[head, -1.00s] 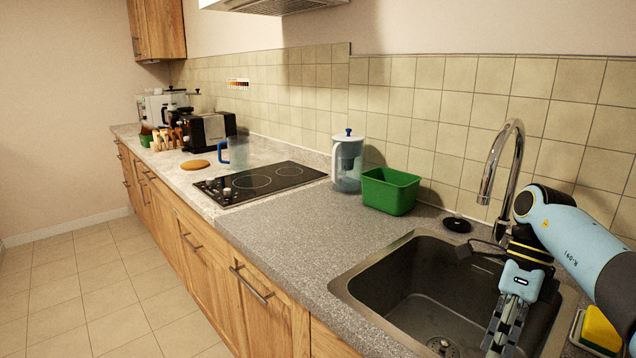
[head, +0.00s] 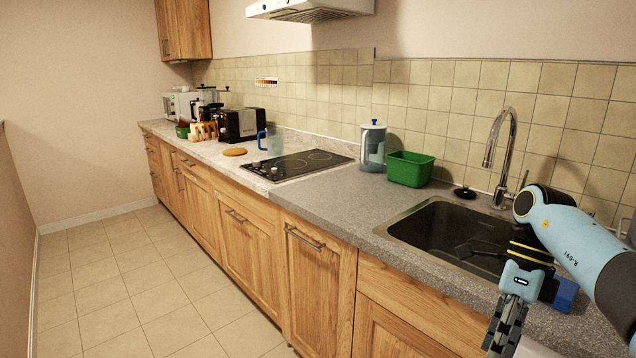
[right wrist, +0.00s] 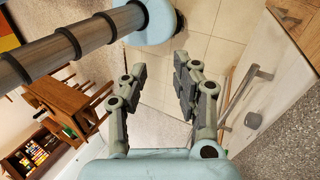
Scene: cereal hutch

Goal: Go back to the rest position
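My right arm comes in from the right edge of the head view. Its gripper (head: 500,335) points down, in front of the sink and counter edge, with its tips near the bottom of the picture. In the right wrist view the two fingers of the right gripper (right wrist: 159,75) stand apart. Nothing is between them, and tiled floor shows through the gap. My left gripper is in neither view now.
The sink (head: 405,225) lies behind the right gripper. Along the counter stand a green bin (head: 410,170), a lidded jug (head: 373,148), the cooktop (head: 300,165) and a blue-handled mug (head: 272,141). The floor (head: 150,280) at left is clear.

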